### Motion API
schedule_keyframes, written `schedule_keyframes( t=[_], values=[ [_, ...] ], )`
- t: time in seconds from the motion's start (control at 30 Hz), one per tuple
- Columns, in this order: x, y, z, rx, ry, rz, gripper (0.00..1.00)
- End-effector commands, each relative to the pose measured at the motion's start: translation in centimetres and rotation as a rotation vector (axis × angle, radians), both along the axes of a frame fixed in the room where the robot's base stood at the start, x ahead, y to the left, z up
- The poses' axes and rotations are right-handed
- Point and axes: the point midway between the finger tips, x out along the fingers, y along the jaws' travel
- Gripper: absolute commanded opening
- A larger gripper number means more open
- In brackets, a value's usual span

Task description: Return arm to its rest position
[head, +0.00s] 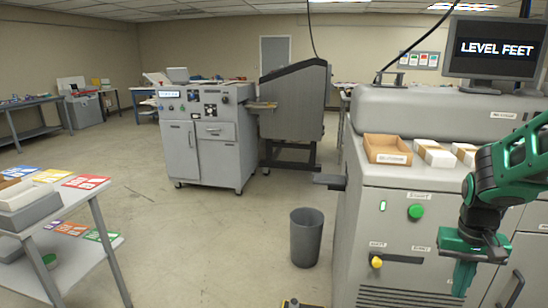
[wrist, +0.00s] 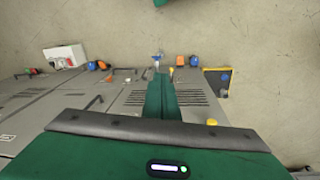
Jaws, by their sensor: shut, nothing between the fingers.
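My gripper (head: 463,280) hangs at the right of the head view, fingers pointing down, in front of the grey laminator's (head: 340,240) front panel. Its green fingers are closed together with nothing between them. In the wrist view the shut fingers (wrist: 161,98) show at the middle, over the grey machine front and close to the vents. My green arm comes in from the right edge, bent at the wrist. I cannot tell whether the fingers touch the panel.
A cardboard tray (head: 387,149) and white boxes (head: 434,154) sit on the laminator's ledge beside my arm. A monitor (head: 495,48) stands above. A grey bin (head: 305,238) stands on the floor to the left. A table (head: 90,225) with cards is at far left.

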Motion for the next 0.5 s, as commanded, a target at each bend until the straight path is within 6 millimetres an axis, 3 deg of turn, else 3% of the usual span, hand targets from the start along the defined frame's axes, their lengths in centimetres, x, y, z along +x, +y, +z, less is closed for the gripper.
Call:
schedule_keyframes(
  t=[0.2,0.5],
  values=[
    [-6.0,2.3,3.5,0.039,-0.01,-0.032,0.0],
    [-12.7,5.0,5.6,0.094,-0.013,-0.059,0.0]
  ],
)
